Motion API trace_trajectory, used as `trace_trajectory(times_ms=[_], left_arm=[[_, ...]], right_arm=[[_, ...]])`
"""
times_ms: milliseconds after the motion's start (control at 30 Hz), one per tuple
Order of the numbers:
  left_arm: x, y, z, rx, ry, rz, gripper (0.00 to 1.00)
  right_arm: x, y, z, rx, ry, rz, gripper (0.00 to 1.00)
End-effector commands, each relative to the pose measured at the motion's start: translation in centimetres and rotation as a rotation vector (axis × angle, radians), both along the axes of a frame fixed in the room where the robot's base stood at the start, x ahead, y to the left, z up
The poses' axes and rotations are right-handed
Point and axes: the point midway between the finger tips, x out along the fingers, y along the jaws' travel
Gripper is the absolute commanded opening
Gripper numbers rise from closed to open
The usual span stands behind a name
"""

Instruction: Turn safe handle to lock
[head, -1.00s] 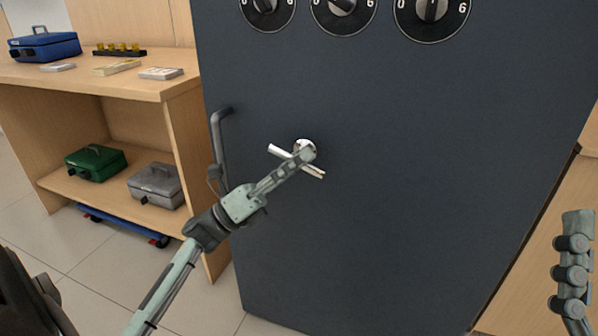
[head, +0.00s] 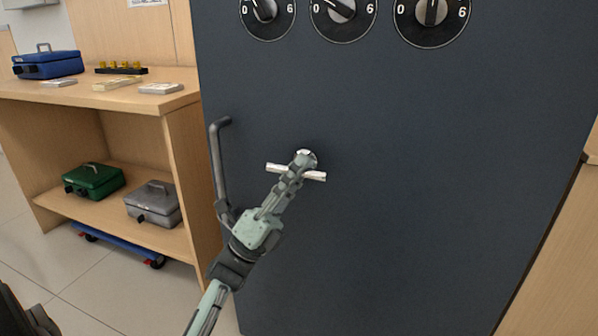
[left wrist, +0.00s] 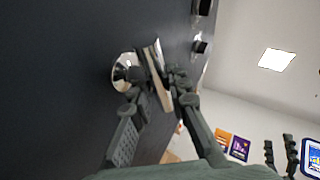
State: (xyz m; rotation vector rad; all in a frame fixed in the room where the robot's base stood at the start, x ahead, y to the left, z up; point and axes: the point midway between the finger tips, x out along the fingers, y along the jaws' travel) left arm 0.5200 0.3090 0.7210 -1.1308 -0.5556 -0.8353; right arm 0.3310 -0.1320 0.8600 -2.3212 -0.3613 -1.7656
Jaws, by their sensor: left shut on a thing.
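The dark safe door (head: 420,200) fills the middle and right of the head view. Its silver handle (head: 314,176) is a bar on a round hub, lying close to level with the right end slightly lower. My left gripper (head: 301,161) is at the handle's middle and covers part of it. In the left wrist view the left gripper's fingers (left wrist: 158,100) are on either side of the shiny handle bar (left wrist: 157,75), shut on it, with the round hub (left wrist: 126,72) beside them.
Three dials (head: 342,15) sit high on the door. A grey vertical pull bar (head: 217,165) stands left of the handle, close behind my left arm. A wooden shelf (head: 182,130) at left holds a blue box (head: 48,65), a green box (head: 94,181) and a grey box (head: 154,204).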

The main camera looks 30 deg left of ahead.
Motion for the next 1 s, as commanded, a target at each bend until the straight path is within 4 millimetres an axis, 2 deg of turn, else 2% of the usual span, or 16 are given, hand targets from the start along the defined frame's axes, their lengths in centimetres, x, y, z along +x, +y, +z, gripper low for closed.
trace_trajectory(times_ms=[133, 167, 333, 667, 833, 1000], left_arm=[[0.0, 0.1, 0.1, -0.004, 0.000, 0.001, 0.00], [0.0, 0.1, 0.1, -0.003, -0.001, 0.002, 0.18], [0.0, 0.1, 0.1, -0.002, 0.000, 0.001, 0.38], [-0.1, 0.1, -0.2, -0.001, 0.002, 0.001, 0.38], [-1.4, 0.8, -2.0, -0.002, 0.004, 0.002, 0.38], [-3.6, 1.9, -4.8, -0.003, 0.005, 0.001, 0.38]], right_arm=[[0.0, 0.0, 0.0, 0.000, 0.000, 0.000, 0.76], [0.0, 0.0, 0.0, 0.000, 0.000, 0.000, 0.76], [0.0, 0.0, 0.0, 0.000, 0.001, 0.000, 0.76], [0.0, 0.0, 0.0, -0.001, 0.001, -0.001, 0.76], [0.0, 0.0, 0.0, 0.000, 0.001, 0.000, 0.76], [0.0, 0.0, 0.0, 0.000, 0.001, 0.000, 0.76]])
